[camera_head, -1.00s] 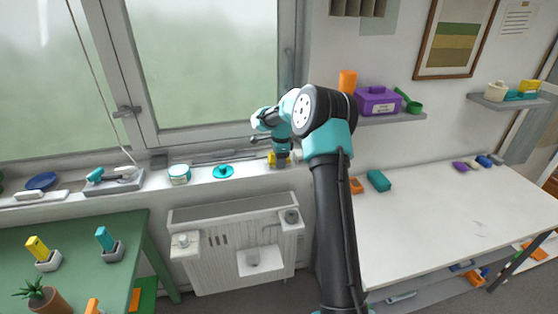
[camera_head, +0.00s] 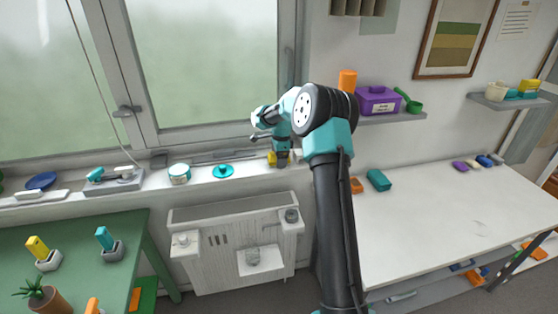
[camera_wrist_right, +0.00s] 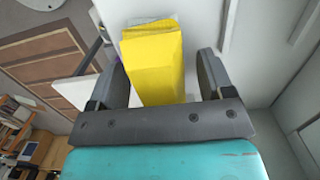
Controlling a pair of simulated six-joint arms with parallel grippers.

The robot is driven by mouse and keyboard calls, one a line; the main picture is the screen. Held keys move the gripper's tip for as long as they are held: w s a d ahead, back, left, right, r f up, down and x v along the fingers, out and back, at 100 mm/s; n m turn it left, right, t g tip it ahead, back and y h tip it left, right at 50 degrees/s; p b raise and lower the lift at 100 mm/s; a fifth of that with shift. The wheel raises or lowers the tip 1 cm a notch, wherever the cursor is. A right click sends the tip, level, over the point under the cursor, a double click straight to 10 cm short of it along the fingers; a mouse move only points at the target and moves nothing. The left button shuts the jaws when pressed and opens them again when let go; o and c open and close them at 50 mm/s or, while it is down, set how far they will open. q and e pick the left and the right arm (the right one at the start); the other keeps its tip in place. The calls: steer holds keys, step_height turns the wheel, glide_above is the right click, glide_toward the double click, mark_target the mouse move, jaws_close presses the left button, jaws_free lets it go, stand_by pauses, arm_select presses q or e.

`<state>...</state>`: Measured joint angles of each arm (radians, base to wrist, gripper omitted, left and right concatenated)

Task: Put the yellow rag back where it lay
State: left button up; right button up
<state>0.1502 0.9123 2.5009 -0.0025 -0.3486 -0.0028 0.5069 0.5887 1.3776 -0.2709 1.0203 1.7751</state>
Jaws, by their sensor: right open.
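The yellow rag (camera_head: 271,159) is at the right end of the white windowsill (camera_head: 203,190), partly hidden by my right gripper (camera_head: 281,160). In the right wrist view the rag (camera_wrist_right: 153,62) shows as a folded yellow block between the two dark fingers of the open right gripper (camera_wrist_right: 163,72). A gap shows between the rag and the right finger; the left finger is very close to it, and I cannot tell if they touch. My left gripper is not in view.
On the sill, left of my gripper, are a teal lidded thing (camera_head: 223,171) and a white-and-teal tin (camera_head: 179,174). A radiator (camera_head: 225,240) is below. A purple box (camera_head: 378,101) stands on a wall shelf at right. The white table (camera_head: 430,225) is largely clear.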

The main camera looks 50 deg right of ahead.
steer(key=r, duration=1.1)
steer(key=shift+s+d+r, duration=0.2)
steer(key=shift+d, duration=0.15)
stand_by(1.0)
